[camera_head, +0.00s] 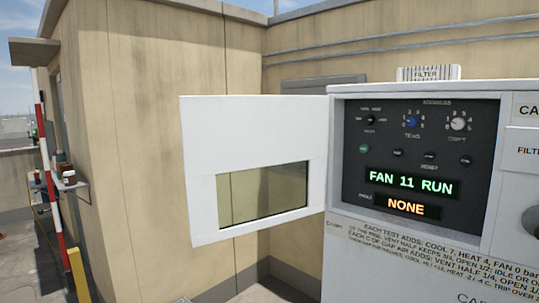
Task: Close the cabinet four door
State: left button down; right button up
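A white cabinet door (250,120) with a clear window (262,192) in its lower part stands wide open. It swings out to the left from the left edge of the white cabinet (350,235). The opening bares a dark control panel (420,150) with knobs, small buttons and two lit displays. The upper display reads "FAN 11 RUN" in green and the lower one "NONE" in orange. No label on the door names it as cabinet four. Neither of my grippers is in view.
A tan wall (140,130) rises behind the door. At the left are a red-and-white pole (48,185) and a small shelf (70,183) with jars. Open air surrounds the door's free edge.

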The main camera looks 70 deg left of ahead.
aim_at(220, 134)
jog(key=k+j, duration=0.15)
jog(key=j, duration=0.2)
jog(key=k+j, duration=0.1)
jog(key=j, duration=0.25)
jog(key=k+j, duration=0.15)
jog(key=j, duration=0.2)
jog(key=k+j, duration=0.15)
jog(key=j, duration=0.2)
jog(key=k+j, duration=0.15)
jog(key=j, duration=0.2)
jog(key=k+j, duration=0.1)
jog(key=j, duration=0.25)
